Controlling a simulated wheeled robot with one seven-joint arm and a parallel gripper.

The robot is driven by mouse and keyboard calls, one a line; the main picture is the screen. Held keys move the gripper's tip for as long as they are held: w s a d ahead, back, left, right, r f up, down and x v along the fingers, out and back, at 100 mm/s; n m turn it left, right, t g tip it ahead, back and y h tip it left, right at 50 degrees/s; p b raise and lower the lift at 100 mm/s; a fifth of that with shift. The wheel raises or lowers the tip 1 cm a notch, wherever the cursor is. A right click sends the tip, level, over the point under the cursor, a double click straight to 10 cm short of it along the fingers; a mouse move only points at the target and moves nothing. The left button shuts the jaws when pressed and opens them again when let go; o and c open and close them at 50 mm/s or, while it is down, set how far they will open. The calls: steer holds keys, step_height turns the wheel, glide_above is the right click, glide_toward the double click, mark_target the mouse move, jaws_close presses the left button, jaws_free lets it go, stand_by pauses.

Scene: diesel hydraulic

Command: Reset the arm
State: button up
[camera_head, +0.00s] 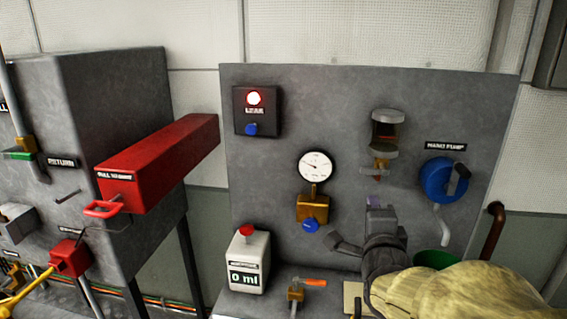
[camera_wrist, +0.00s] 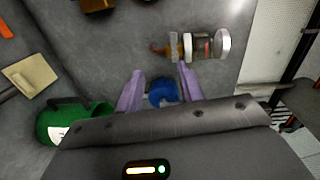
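My gripper (camera_head: 376,203) is in front of the grey panel (camera_head: 340,110), below the glass filter bowl and left of the blue hand pump wheel (camera_head: 440,180). In the wrist view my gripper (camera_wrist: 160,70) shows two purple fingers standing apart, with bare grey surface between their tips. A blue round part (camera_wrist: 163,92) shows behind and between the fingers; I cannot tell that it is touched. My sleeved arm (camera_head: 460,293) comes in from the lower right.
The glass filter (camera_head: 387,135) also shows in the wrist view (camera_wrist: 203,46). A gauge (camera_head: 314,167), lit leak lamp (camera_head: 255,98), white canister (camera_head: 249,262) and green container (camera_head: 435,260) surround the arm. A red box (camera_head: 160,165) juts out left.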

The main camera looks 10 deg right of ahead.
steer(key=s+a+f+n+g+y+p, duration=0.2)
steer(key=s+a+f+n+g, duration=0.2)
steer(key=f+n+g, duration=0.3)
steer(key=s+a+f+n+g+y+p, duration=0.2)
steer(key=s+a+f+n+g, duration=0.2)
steer(key=f+n, duration=0.7)
steer(key=s+n+g, duration=0.2)
steer(key=s, duration=0.1)
steer(key=shift+s+a+g+p, duration=0.25)
steer(key=shift+s+g+p, duration=0.05)
steer(key=shift+g+p, duration=0.1)
steer(key=shift+f, duration=0.1)
steer(key=shift+c, duration=0.2)
stand_by(1.5)
